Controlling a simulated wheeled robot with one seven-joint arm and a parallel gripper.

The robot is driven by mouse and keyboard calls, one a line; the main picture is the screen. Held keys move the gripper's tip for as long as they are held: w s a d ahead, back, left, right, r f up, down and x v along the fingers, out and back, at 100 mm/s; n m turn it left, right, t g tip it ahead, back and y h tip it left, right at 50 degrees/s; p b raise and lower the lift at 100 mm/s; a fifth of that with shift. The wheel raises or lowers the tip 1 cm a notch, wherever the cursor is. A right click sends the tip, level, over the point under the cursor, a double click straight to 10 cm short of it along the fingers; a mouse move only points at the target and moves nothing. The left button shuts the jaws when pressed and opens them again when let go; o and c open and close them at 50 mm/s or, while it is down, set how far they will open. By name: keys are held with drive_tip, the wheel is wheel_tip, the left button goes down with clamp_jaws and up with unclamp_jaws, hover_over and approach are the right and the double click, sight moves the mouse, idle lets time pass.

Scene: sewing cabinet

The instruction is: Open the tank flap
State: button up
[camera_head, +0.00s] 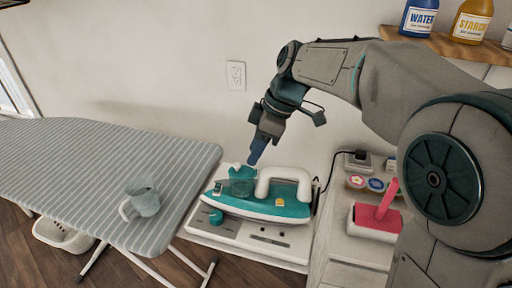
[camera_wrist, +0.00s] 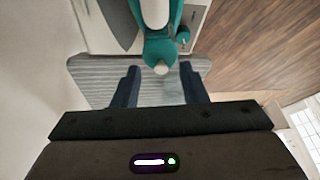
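In the wrist view the iron's teal end (camera_wrist: 160,48) carries a pale nub (camera_wrist: 161,70). My gripper (camera_head: 255,160) points down just above this end. Its two dark fingers (camera_wrist: 161,83) are apart with nothing gripped; the nub shows between and beyond their tips.
A striped ironing board (camera_head: 90,165) with a grey-blue cup (camera_head: 144,202) stands left. A wall (camera_head: 150,75) rises behind; bottles stand on a shelf (camera_head: 450,44).

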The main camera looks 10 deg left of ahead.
clamp_jaws()
unclamp_jaws()
drive_tip(key=v, duration=1.3)
drive_tip(key=shift+r+p, duration=0.3)
drive_tip(key=shift+p, duration=0.1)
drive_tip(key=shift+w+d, duration=0.1)
drive_tip(key=shift+d, duration=0.05)
drive_tip(key=shift+c, duration=0.3)
